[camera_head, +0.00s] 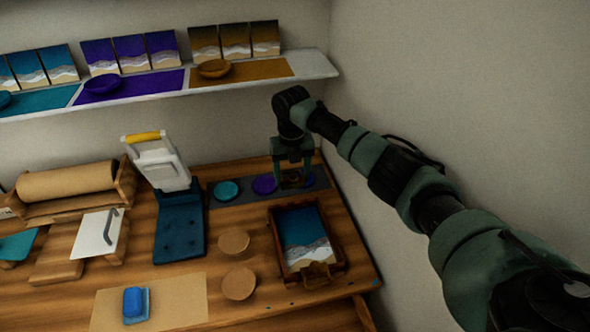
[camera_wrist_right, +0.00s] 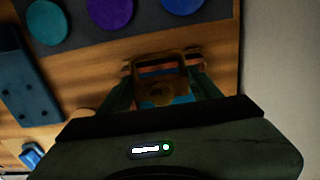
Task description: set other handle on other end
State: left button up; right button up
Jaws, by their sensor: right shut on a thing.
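A wooden tray (camera_head: 337,245) with a teal, white and sand-coloured beach picture inside lies at the right of the bench. One wooden handle (camera_head: 318,272) sits at its near end. My right gripper (camera_head: 292,182) is shut on another wooden handle, beyond the tray's far end and in front of the dark mat. In the right wrist view this held handle (camera_wrist_right: 158,60) spans between the fingers, with a little teal below it. Most of the tray is hidden there by my gripper. I cannot tell whether the held handle touches the tray. My left gripper is not in view.
A dark mat (camera_head: 216,202) holds teal and purple discs (camera_head: 265,184); a blue disc (camera_wrist_right: 182,3) shows in the wrist view. Two round wooden discs (camera_head: 238,283) lie left of the tray. A dark blue stand (camera_head: 180,230) is farther left. The wall is close on the right.

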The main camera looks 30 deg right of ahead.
jog(key=shift+f+b, duration=0.35)
jog(key=shift+f, duration=0.05)
notch_tip(320, 180, down, 5)
jog(key=b, duration=0.4)
jog(key=shift+f+b, duration=0.15)
jog(key=shift+b, duration=0.15)
jog(key=shift+f, duration=0.4)
jog(key=shift+r, duration=0.1)
jog(key=shift+f, duration=0.2)
jog(key=shift+f, duration=0.3)
jog(key=shift+f+b, duration=0.2)
jog(key=shift+b, duration=0.1)
